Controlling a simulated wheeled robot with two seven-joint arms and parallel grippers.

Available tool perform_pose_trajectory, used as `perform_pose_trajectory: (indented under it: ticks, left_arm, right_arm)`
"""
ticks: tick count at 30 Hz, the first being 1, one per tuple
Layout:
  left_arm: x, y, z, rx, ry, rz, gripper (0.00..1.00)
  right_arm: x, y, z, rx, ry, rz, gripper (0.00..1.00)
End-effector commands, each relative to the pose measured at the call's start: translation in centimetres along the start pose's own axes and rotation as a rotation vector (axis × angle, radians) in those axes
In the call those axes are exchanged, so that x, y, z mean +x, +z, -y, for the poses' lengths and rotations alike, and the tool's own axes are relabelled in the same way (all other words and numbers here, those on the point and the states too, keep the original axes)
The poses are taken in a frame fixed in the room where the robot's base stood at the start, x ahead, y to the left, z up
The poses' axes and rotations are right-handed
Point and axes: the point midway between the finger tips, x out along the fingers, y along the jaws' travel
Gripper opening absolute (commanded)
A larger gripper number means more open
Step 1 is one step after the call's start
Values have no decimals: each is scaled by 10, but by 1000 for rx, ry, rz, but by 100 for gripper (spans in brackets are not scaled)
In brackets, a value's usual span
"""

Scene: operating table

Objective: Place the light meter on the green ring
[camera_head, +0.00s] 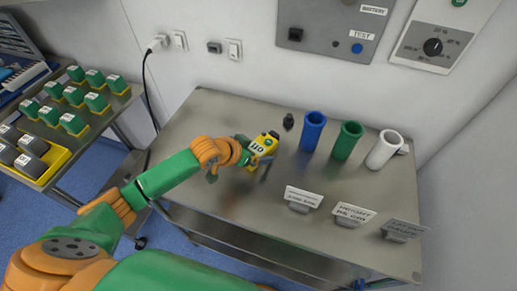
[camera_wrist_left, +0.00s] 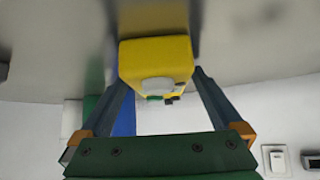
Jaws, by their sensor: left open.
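A yellow block-shaped device with a printed label, which looks like the light meter (camera_head: 264,143), is on the steel table at the end of my left arm. In the left wrist view the yellow device (camera_wrist_left: 155,58) shows a pale oval patch and small dark parts on its face. My left gripper (camera_head: 262,158) is open around it, with one finger on each side (camera_wrist_left: 158,95); contact is unclear. A green tube with an open round top (camera_head: 347,140) stands to the right. I cannot make out a separate flat green ring. My right gripper is not in view.
A blue tube (camera_head: 313,131) and a white tube (camera_head: 384,149) flank the green one. A small black item (camera_head: 289,121) lies left of them. Several label stands, including one at left (camera_head: 303,198), line the front right of the table (camera_head: 225,105). A cart with green-and-yellow boxes (camera_head: 96,102) stands left.

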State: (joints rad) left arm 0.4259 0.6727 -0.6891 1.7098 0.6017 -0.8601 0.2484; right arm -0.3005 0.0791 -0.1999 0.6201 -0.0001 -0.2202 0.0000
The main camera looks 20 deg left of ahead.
Motion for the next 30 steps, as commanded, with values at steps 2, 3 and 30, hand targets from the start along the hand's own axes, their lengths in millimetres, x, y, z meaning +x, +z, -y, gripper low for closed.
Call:
perform_pose_trajectory:
  ticks: [2,3,30]
  left_arm:
    - [0,0,0,0,0,0,89]
    - [0,0,0,0,0,0,78]
    - [-70,-36,-25,6,3,-7,0]
  right_arm:
    - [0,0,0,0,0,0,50]
    - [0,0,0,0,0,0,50]
    - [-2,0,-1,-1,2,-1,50]
